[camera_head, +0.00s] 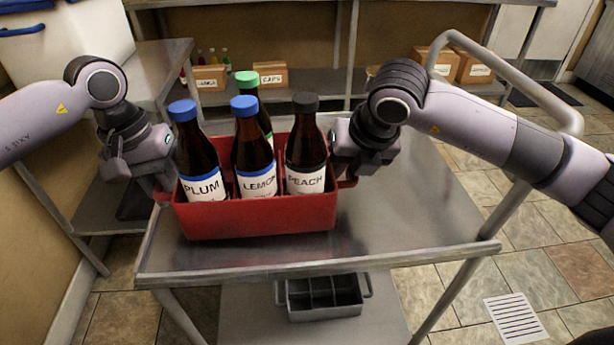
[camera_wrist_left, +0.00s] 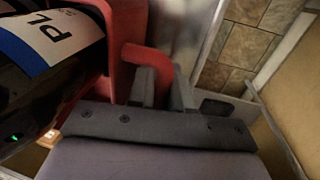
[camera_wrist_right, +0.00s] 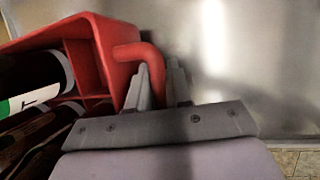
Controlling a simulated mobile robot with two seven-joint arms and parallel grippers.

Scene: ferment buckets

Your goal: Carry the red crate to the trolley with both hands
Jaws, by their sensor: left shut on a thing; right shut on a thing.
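The red crate (camera_head: 262,222) is over the top of the metal trolley (camera_head: 400,235); I cannot tell whether it touches the surface. It holds a PLUM bottle (camera_head: 197,155) and a LEMON bottle (camera_head: 252,150) with blue caps, a PEACH bottle (camera_head: 305,150) with a black cap, and a green-capped bottle (camera_head: 247,80) behind. My left gripper (camera_head: 160,185) is shut on the crate's left handle (camera_wrist_left: 148,60). My right gripper (camera_head: 346,172) is shut on its right handle (camera_wrist_right: 140,52). The crate looks roughly level in the head view.
The trolley's push handle (camera_head: 510,75) rises at the right. A grey divided tray (camera_head: 322,298) sits on its lower shelf. Behind are a rack with cardboard boxes (camera_head: 270,74) and, at the left, a metal table (camera_head: 150,72) with a white tub (camera_head: 70,45). The trolley top is clear right of the crate.

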